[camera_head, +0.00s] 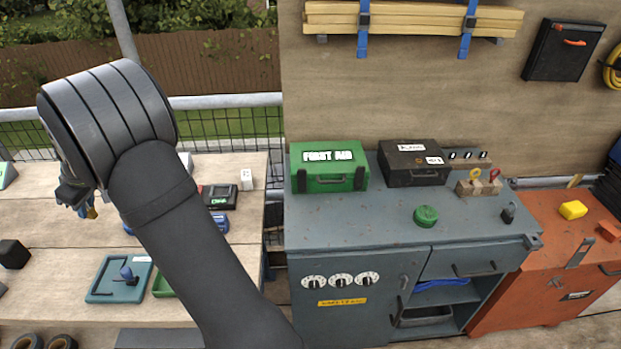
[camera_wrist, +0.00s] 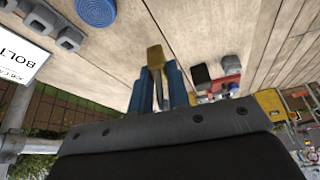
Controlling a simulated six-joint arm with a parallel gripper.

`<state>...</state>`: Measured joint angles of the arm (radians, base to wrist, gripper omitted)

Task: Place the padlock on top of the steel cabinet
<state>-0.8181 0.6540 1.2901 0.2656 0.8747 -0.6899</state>
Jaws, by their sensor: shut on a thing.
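My gripper (camera_head: 76,198) is at the left in the head view, over the wooden workbench and left of the cabinet. In the wrist view its blue fingers (camera_wrist: 164,88) are shut on a small brass-coloured block, which I take as the padlock (camera_wrist: 155,57). A bit of the padlock (camera_head: 92,212) also shows beside the fingers in the head view. Its shackle is not clear. The blue-grey steel cabinet (camera_head: 345,238) stands in the middle of the head view, with dials, a drawer and an open shelf on its front.
On the cabinet top are a green first aid box (camera_head: 329,166), a black case (camera_head: 413,163), a wooden key block (camera_head: 478,184), a green round tin (camera_head: 426,216) and a small dark object (camera_head: 508,213). The top's front left is clear. An orange cabinet (camera_head: 540,240) stands right.

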